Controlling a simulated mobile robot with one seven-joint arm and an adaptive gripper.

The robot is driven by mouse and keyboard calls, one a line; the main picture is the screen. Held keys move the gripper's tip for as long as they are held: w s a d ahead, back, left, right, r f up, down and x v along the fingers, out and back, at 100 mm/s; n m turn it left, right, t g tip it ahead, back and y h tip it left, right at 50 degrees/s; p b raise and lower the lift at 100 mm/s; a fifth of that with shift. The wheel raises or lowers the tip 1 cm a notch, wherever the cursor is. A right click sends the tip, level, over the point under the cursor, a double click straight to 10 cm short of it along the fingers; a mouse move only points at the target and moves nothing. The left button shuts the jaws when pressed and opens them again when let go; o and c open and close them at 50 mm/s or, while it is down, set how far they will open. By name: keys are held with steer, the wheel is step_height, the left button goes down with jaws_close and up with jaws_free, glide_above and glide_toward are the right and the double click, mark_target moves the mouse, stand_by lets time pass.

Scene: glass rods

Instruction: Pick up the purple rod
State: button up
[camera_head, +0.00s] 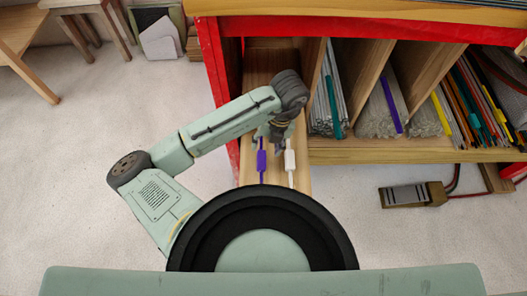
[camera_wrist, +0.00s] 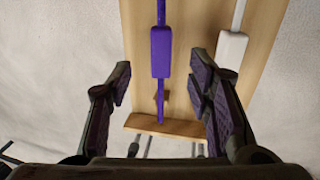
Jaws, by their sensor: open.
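The purple rod (camera_wrist: 161,55) has a thick block partway along it and lies lengthwise on a wooden board (camera_wrist: 195,22). It also shows in the head view (camera_head: 262,160), left of a white rod. My gripper (camera_wrist: 160,95) is open and empty in the wrist view. Its two fingers stand apart on either side of the purple rod's line, with the block just beyond the fingertips.
The white rod (camera_wrist: 231,50) lies parallel on the right, close to the right finger; it shows in the head view too (camera_head: 290,162). A red-edged wooden shelf (camera_head: 215,85) with dividers and several rod bundles stands at the right. Open floor (camera_head: 80,165) lies to the left.

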mark_target(262, 156)
steer(key=f, duration=0.2)
steer(key=a+f+p, duration=0.1)
steer(key=f, duration=0.4)
steer(key=shift+w+a+f, duration=0.15)
steer(key=shift+f, duration=0.05)
steer(key=shift+c, duration=0.2)
jaws_close()
